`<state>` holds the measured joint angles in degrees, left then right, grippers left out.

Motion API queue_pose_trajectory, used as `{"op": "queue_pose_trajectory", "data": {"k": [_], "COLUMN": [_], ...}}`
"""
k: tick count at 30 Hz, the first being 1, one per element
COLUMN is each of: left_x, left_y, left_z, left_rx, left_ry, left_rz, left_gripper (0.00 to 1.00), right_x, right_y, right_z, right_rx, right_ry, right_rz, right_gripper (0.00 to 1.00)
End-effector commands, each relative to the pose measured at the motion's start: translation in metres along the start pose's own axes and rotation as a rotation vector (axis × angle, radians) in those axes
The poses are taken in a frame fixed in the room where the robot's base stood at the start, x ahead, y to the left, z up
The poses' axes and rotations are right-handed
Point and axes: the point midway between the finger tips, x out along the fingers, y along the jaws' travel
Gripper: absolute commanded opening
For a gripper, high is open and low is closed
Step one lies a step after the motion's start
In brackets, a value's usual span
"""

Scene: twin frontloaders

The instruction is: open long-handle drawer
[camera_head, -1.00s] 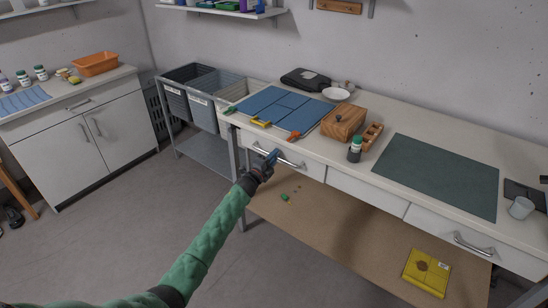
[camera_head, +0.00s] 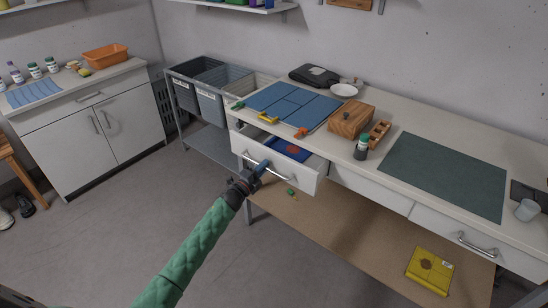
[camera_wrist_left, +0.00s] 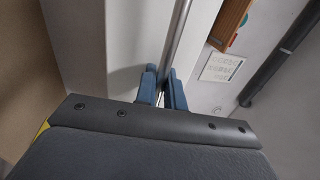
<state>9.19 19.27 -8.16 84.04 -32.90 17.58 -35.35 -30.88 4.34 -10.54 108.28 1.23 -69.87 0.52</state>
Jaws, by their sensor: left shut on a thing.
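The long-handle drawer (camera_head: 303,178) at the left end of the workbench is pulled part way out. A blue item with a red mark (camera_head: 287,148) shows inside it. My left gripper (camera_head: 262,167) is at the drawer's front, shut on the long metal handle (camera_head: 277,175). In the left wrist view, the blue fingers of the left gripper (camera_wrist_left: 161,88) sit on either side of the handle bar (camera_wrist_left: 178,38). The right gripper is not in view.
The workbench top holds blue mats (camera_head: 292,105), a wooden box (camera_head: 350,120), a green-capped bottle (camera_head: 361,148) and a dark green mat (camera_head: 443,173). A lower shelf (camera_head: 345,225) carries a yellow package (camera_head: 429,271). The floor at left front is clear.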

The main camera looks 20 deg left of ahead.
Motion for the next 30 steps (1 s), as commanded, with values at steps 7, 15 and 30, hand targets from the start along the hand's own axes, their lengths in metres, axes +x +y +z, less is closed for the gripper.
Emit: {"op": "queue_pose_trajectory", "data": {"k": [7, 15, 30], "left_x": [-0.071, -0.132, -0.177], "left_y": [-0.011, -0.024, -0.034], "left_z": [-0.001, -0.001, 0.000], "left_rx": [0.001, 0.000, 0.000], "left_ry": [0.000, 0.001, 0.000], "left_rz": [0.004, 0.003, 0.001], "left_gripper": [0.00, 0.00, 0.00], "right_x": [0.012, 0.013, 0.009], "right_y": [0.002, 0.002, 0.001], "right_z": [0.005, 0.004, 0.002], "right_rx": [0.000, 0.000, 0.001], "right_ry": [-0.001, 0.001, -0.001], "right_rz": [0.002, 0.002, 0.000], "right_gripper": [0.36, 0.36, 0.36]}}
